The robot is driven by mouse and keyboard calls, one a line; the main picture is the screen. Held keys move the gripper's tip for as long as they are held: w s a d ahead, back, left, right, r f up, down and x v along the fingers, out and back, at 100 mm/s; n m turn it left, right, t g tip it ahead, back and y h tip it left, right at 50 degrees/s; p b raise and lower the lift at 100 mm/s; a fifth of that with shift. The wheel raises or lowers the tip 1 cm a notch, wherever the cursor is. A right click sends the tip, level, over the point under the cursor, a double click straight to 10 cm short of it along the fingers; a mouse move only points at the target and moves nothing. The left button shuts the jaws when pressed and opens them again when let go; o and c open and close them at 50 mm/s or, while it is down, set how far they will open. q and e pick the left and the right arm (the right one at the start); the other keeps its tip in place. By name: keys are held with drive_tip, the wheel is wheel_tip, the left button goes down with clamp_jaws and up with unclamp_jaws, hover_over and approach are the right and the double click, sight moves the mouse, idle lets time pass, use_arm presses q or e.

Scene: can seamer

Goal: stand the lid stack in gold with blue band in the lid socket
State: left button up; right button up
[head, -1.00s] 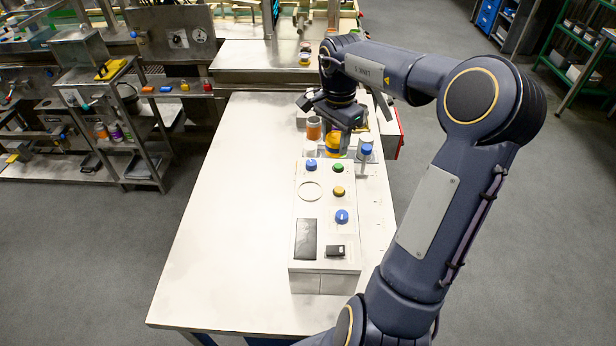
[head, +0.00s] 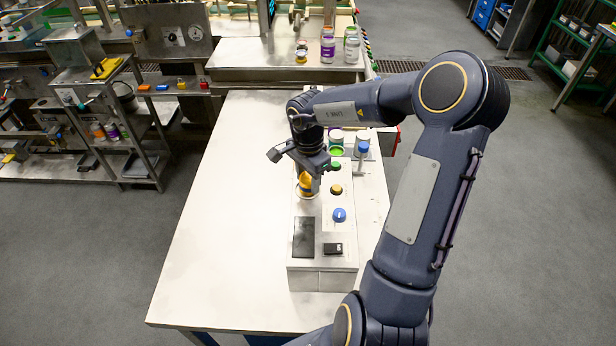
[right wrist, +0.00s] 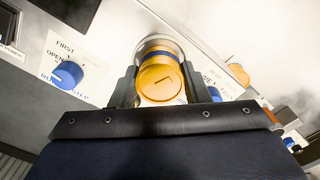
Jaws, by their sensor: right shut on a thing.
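The gold lid stack with a blue band (head: 305,186) is between the fingers of my right gripper (head: 311,183), which is shut on it. In the right wrist view, the gold stack (right wrist: 160,80) shows its flat round end, with the blue band beyond it and my right gripper (right wrist: 158,90) on both sides. The lid socket, a round ring (right wrist: 150,42) on the pale panel, shows just past the stack's far end. The stack looks nearly in line with it; whether it sits inside is hard to tell. My left gripper is not in view.
A black plate (head: 304,238) lies nearer. A blue-topped post (head: 363,150) stands behind. The table's left side (head: 230,220) is clear.

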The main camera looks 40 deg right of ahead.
drive_tip(key=shift+f, duration=0.15)
drive_tip(key=o, duration=1)
drive_tip(key=shift+c, duration=0.2)
